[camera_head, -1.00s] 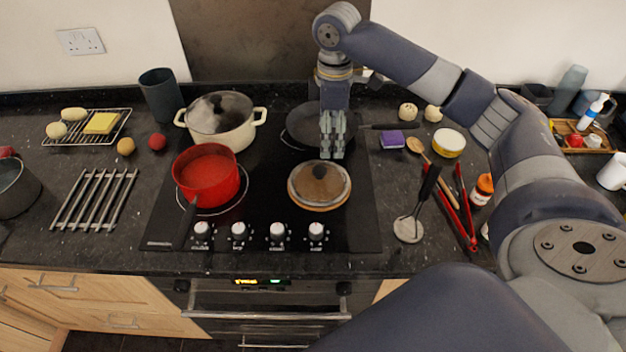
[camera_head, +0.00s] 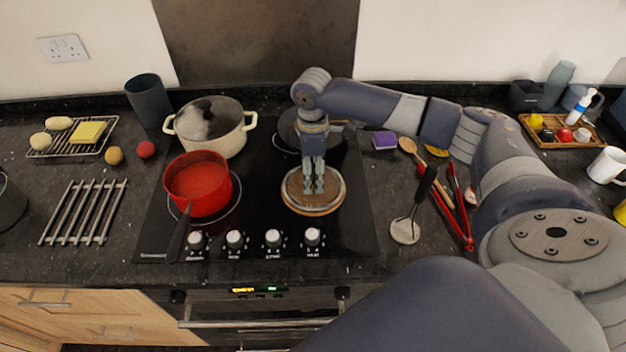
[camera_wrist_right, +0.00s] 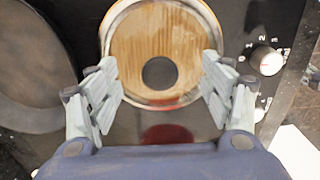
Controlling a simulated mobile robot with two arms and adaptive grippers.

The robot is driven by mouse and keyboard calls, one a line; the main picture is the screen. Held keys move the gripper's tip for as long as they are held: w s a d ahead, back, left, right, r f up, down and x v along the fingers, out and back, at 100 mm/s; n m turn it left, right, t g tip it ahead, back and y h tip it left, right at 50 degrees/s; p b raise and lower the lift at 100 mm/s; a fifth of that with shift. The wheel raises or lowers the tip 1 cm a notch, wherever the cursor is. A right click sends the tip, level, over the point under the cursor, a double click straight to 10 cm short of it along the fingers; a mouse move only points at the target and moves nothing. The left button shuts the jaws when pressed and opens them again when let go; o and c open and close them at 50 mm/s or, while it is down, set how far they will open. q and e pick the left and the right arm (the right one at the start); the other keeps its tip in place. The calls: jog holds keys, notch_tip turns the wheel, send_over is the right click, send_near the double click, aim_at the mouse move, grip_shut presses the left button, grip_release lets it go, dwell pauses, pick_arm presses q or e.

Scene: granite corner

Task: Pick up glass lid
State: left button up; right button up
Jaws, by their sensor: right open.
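The glass lid (camera_head: 297,188), clear with a metal rim, lies on a round wooden board (camera_head: 313,211) on the front right of the hob. In the right wrist view the wood shows through the lid (camera_wrist_right: 135,45), and its dark round knob (camera_wrist_right: 159,73) is near the middle. My right gripper (camera_head: 313,189) points down over the lid. Its open fingers (camera_wrist_right: 160,75) stand apart on either side of the knob, with nothing held. Whether the fingertips touch the glass, I cannot tell. My left gripper is not in view.
A red saucepan (camera_head: 198,185) and a lidded cream pot (camera_head: 208,142) stand left of the lid. A dark pan (camera_head: 289,128) sits behind it. A purple sponge (camera_head: 384,140), a masher (camera_head: 404,231) and red tongs (camera_head: 455,222) lie to the right.

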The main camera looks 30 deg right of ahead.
jog(key=shift+s+d+f, duration=0.1)
jog(key=shift+f, duration=0.55)
jog(key=c, duration=1.7)
jog(key=shift+s, duration=0.15)
jog(key=shift+c, duration=0.2)
